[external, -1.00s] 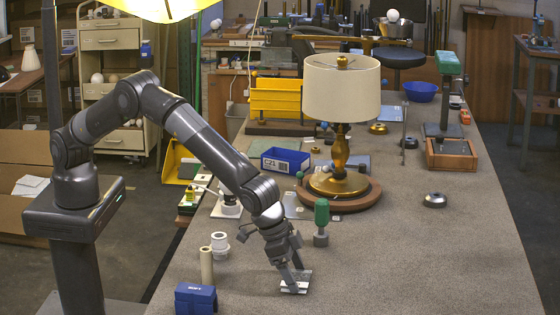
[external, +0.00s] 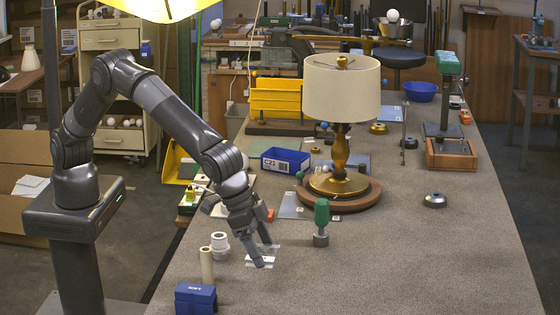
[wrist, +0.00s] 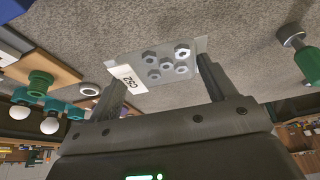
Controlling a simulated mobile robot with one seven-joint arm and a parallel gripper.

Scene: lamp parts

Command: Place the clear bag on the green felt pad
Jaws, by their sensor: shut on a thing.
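The clear bag (wrist: 153,74) is a flat see-through packet holding several grey hex nuts, with a white label reading C52. It spans the space between the two fingers of my gripper (wrist: 162,67) in the wrist view. In the external view my gripper (external: 267,256) points down at the bag (external: 259,263), low over the bench. My gripper is shut on the bag; I cannot tell whether the bag touches the bench. A flat green patch (external: 258,147) behind the blue C21 bin may be the green felt pad, but it is partly hidden and I cannot be sure.
A green-handled tool (external: 321,222) stands right of my gripper. A white cylinder (external: 220,245), a beige tube (external: 206,265) and a blue block (external: 196,298) stand to its left. The lamp (external: 341,90) and blue bin (external: 285,161) are behind. The right foreground bench is clear.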

